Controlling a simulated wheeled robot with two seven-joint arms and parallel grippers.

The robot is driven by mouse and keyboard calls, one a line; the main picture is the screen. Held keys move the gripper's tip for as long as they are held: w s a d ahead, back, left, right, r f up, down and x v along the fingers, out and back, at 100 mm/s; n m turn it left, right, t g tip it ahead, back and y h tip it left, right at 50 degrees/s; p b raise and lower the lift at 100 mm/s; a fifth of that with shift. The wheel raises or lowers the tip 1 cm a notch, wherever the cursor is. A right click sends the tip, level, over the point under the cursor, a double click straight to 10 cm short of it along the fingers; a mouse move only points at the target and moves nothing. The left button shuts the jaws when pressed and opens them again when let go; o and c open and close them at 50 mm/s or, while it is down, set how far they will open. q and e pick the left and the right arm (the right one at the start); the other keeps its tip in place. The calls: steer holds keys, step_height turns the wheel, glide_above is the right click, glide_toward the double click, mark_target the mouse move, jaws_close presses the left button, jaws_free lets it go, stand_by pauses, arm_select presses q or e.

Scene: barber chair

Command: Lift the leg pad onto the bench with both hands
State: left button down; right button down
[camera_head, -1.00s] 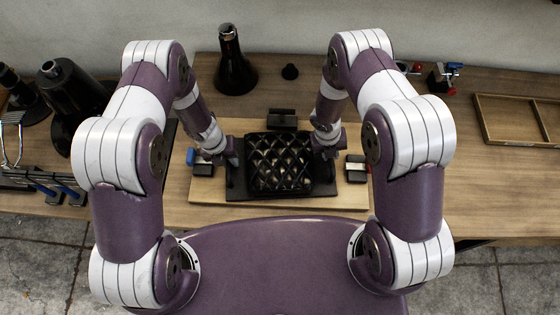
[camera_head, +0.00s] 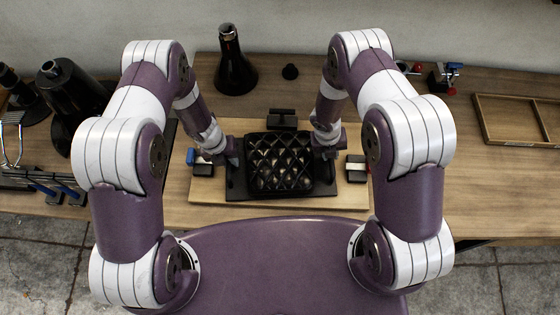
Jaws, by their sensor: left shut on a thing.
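The leg pad (camera_head: 279,163) is a black, quilted, shiny cushion between my two hands, over a flat black plate (camera_head: 238,190). Whether it touches the plate or hangs just above it cannot be told from overhead. My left gripper (camera_head: 236,164) is shut at the pad's left edge; its fingertips are small and dark against the black. My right gripper (camera_head: 324,153) is at the pad's right edge, with its fingers too dark and small to read. The wooden bench (camera_head: 435,185) spans the view behind and beside the pad.
A pale board (camera_head: 205,192) lies under the plate. Blue-handled clamps (camera_head: 202,161) and a dark clamp (camera_head: 356,166) flank it, and a black block (camera_head: 282,118) stands behind. A black cone (camera_head: 233,70) is at the back. A wooden tray (camera_head: 515,117) is at right; bench before it is clear.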

arm_select(q)
steer(key=shift+r, duration=0.1)
